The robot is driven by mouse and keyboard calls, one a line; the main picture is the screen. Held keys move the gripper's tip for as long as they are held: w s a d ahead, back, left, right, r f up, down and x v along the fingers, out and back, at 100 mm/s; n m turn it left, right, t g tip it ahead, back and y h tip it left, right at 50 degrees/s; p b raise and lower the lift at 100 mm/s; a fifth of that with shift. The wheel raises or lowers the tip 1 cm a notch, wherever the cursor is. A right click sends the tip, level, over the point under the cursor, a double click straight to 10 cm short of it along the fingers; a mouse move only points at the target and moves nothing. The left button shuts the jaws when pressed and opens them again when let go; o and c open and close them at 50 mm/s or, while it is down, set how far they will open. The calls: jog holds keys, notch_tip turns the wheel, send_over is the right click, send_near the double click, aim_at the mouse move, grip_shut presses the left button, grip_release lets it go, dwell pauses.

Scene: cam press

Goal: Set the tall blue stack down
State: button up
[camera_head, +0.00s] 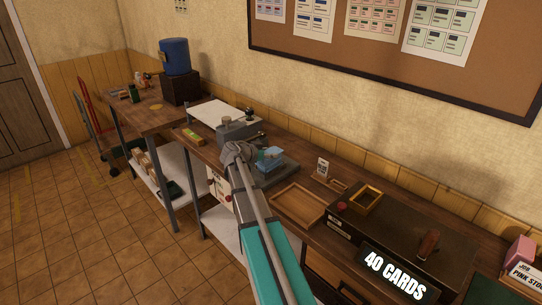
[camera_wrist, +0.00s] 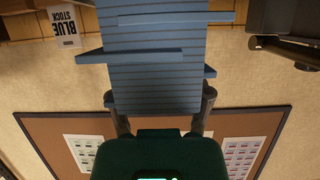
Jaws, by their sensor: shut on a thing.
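A tall blue stack (camera_wrist: 155,60) of many thin layers fills the upper middle of the wrist view. Its layers are uneven, and a few stick out at the sides. My gripper (camera_wrist: 163,108) is shut on it, with one dark finger at each side of its near end. In the head view a small blue block (camera_head: 270,157) shows just right of my wrist, over a grey base (camera_head: 279,174). My fingers are hidden there, and I cannot tell whether the stack touches the base.
A "BLUE STOCK" sign (camera_wrist: 64,26) appears upside down in the wrist view. In the head view an empty wooden tray (camera_head: 298,204), a small card stand (camera_head: 322,168) and a dark box with a "40 CARDS" sign (camera_head: 395,275) lie to the right. A grey machine (camera_head: 238,130) stands behind my wrist.

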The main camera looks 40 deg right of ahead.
jog(key=shift+f, duration=0.1)
jog(key=o, duration=1.3)
jog(key=shift+o, duration=0.2)
jog(key=shift+s+a+r+p, duration=0.1)
jog(key=shift+a+r+p, duration=0.2)
jog(key=shift+a+r, duration=0.2)
jog(key=p+v, duration=0.4)
jog(key=v, duration=0.6)
jog(key=shift+a, duration=0.45)
